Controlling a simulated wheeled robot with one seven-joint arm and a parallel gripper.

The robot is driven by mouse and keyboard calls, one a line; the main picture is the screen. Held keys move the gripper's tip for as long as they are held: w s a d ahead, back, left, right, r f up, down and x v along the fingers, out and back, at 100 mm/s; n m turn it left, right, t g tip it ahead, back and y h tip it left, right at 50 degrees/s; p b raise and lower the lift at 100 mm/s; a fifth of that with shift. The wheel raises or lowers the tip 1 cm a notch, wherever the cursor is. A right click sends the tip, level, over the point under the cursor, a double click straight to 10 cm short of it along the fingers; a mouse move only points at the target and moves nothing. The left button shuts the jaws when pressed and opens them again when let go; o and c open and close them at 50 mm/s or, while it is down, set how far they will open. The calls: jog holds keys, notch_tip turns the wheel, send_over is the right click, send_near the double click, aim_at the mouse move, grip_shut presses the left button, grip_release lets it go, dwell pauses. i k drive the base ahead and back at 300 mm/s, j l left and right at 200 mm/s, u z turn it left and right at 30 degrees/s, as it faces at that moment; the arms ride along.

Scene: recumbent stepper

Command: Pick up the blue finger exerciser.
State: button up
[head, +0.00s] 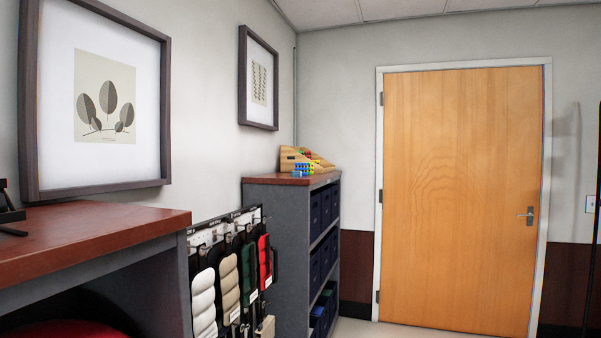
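On the wood-coloured top of a grey shelf unit stands a light wooden stepped rack (293,158). Small coloured items sit on and in front of it, in blue, green, yellow and red. A small blue item (298,174) lies low at the front of the rack, close to the top's edge. It may be the blue finger exerciser, but it is too small to tell its shape. My gripper is not in view.
The grey shelf unit (272,226) holds dark blue bins (315,218). A rack of wrist or ankle weights (229,280) hangs nearer on the left. A brown-topped desk (90,232) fills the near left. Floor before the closed wooden door (455,200) looks clear.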

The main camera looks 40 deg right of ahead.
aim_at(306, 174)
jog(key=i+l+z, duration=0.3)
jog(key=l+z, duration=0.15)
jog(key=i+l+z, duration=0.4)
jog(key=l, duration=0.15)
jog(key=i+l+z, duration=0.6)
jog(key=i+z, duration=0.15)
jog(key=z, duration=0.15)
jog(key=i+l+z, duration=0.2)
jog(key=i, duration=1.35)
jog(key=i+u, duration=0.3)
jog(key=i, duration=0.3)
jog(key=i+l+u, duration=0.15)
jog(key=i+u, duration=0.15)
jog(key=i, duration=0.35)
jog(key=i+u, duration=0.2)
jog(key=u, duration=0.25)
jog(key=i+u, duration=0.15)
jog(key=u, duration=0.35)
jog(key=i+l+u, duration=0.15)
jog(key=u, duration=0.3)
jog(key=i+l+u, duration=0.15)
jog(key=u, duration=0.3)
